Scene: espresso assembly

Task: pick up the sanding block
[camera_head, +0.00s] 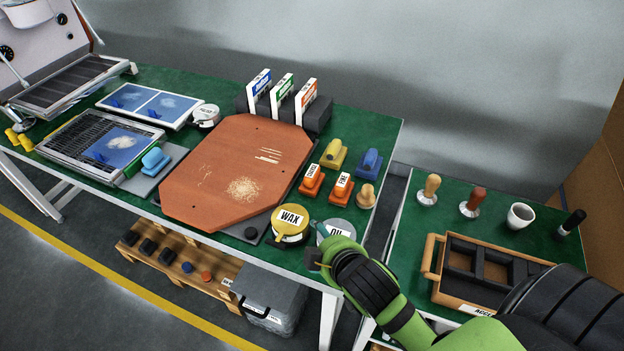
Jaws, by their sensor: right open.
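Several block-shaped tools stand on the green bench right of the wooden panel. Two are orange with white labels, a left orange block (311,182) and a right orange block (341,188); the label text is too small to read surely. Behind them are a yellow block (333,154) and a blue block (369,163). Which one is the sanding block I cannot tell for sure. My right gripper (316,259) is open, low at the bench's front edge by the OIL tin, in front of the blocks and apart from them. Its fingers are partly hidden by my green wrist. My left gripper is out of view.
The WAX tin (290,222) and the OIL tin (337,230) stand between my right gripper and the blocks. A wooden knob (366,196) stands beside the right orange block. The brown panel (225,170) fills the bench's middle. A wooden tray (470,290) lies on the right bench.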

